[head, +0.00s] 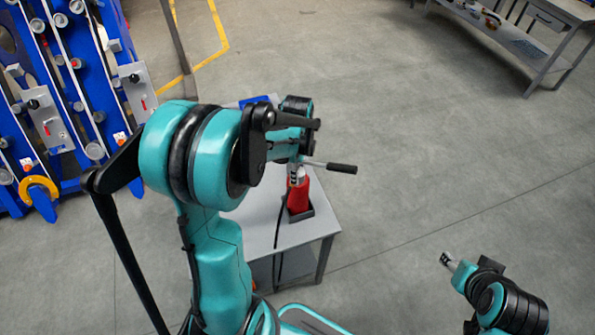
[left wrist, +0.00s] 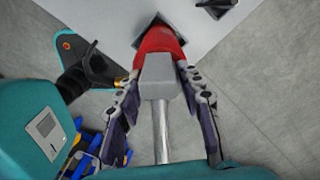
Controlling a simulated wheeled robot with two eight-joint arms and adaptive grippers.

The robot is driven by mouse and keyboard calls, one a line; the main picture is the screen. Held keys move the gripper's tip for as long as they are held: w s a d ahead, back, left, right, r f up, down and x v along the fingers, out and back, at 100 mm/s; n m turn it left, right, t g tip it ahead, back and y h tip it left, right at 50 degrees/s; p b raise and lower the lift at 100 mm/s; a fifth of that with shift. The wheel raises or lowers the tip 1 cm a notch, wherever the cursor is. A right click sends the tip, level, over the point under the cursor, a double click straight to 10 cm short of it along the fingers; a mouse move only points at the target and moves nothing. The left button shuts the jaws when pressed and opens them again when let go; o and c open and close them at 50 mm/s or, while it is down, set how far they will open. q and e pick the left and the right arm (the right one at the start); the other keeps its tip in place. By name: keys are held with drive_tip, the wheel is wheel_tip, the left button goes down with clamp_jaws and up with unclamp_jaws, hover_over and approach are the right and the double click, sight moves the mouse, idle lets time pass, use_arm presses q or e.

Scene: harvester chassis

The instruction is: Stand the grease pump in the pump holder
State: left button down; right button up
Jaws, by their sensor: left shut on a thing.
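The grease pump has a red body (head: 299,195), a grey metal head and a lever with a black grip that points right in the head view. My left gripper (left wrist: 160,85) is shut on the pump's grey head (left wrist: 160,86), with one finger on each side. The pump looks close to upright in the head view. Its lower end is at the dark square pump holder (head: 307,213), which also shows in the left wrist view (left wrist: 147,21). I cannot tell how deep the pump sits in it. My right gripper (head: 447,260) is away from the table at the lower right, too small to read.
The holder is near the front right corner of a grey table (head: 252,233). A dark hose (head: 279,225) hangs by the pump. A blue thing (head: 254,101) lies at the table's back. A blue rack (head: 65,75) stands left, a workbench (head: 520,40) back right. Floor between is clear.

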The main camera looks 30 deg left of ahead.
use_arm(q)
drive_tip(key=shift+f, duration=0.1)
drive_tip(key=c, duration=0.9)
unclamp_jaws()
wheel_tip(320, 180, up, 12)
drive_tip(key=shift+r, duration=0.1)
drive_tip(key=s+d+f+n+t+b, duration=0.7)
drive_tip(key=s+d+f+n+b, duration=0.2)
drive_tip(key=n, duration=0.6)
drive_tip(key=shift+s+d, duration=0.9)
drive_tip(key=shift+s, duration=0.15)
